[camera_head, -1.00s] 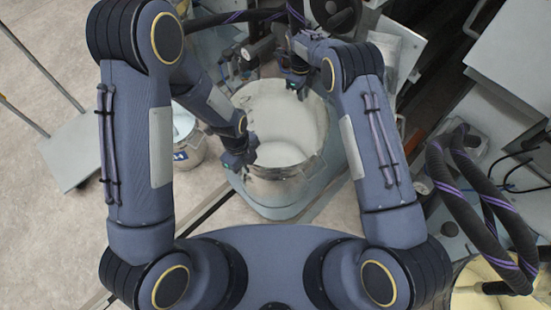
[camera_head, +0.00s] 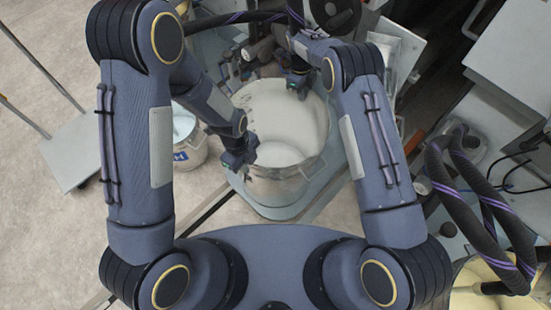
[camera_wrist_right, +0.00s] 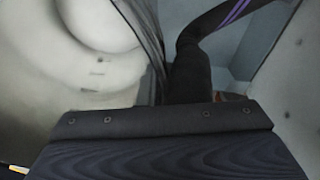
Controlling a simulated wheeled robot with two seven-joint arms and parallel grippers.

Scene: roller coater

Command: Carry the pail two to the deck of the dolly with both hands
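A large pale metal pail (camera_head: 283,187), which I take for pail two, stands upright in the middle of the head view, with a whitish inside. My left gripper (camera_head: 240,163) is at its left rim, near a side handle. My right gripper (camera_head: 298,88) is at its far rim. Both appear to touch the rim, but the fingers are too small and dark to tell if they are closed. The dolly (camera_head: 75,150), a flat grey deck with upright handle bars, stands on the floor at the left. The right wrist view shows no fingertips.
A pale grey base (camera_head: 318,198) lies under the large pail. Machine parts and thick black hoses (camera_head: 465,200) crowd the right. Floor near the dolly looks clear.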

